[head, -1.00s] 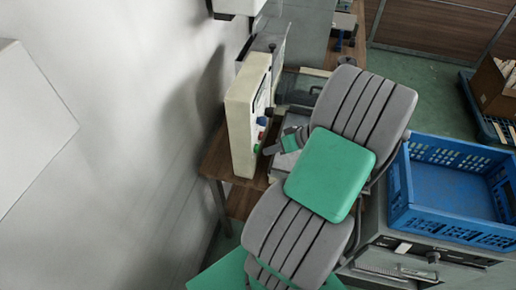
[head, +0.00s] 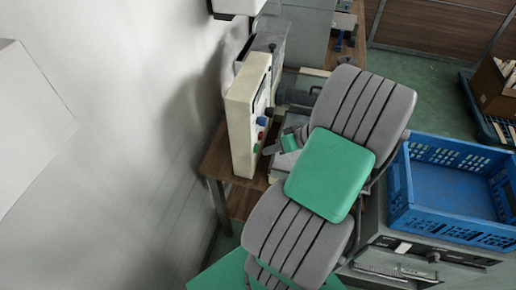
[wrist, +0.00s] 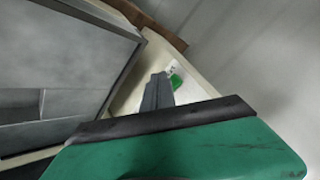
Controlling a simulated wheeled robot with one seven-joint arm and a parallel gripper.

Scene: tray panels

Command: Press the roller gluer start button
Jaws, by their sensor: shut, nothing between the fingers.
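The cream control panel (head: 240,130) of the gluer stands upright on the bench, its button face turned to the right. It carries a blue button (head: 262,121), a red button (head: 261,136) and a green button (head: 257,147) lowest. My gripper (head: 269,150) is shut and empty, its tips just right of the green button. In the wrist view, the shut fingers (wrist: 158,88) point at the panel face, beside the green button (wrist: 175,81). Contact cannot be told. The panel's label is too small to read.
A wooden bench (head: 218,160) carries the panel and grey machine parts behind it. The wall (head: 120,150) is close on the left. A blue crate (head: 445,190) sits on a grey machine at right. A cardboard box (head: 495,88) is at the far right.

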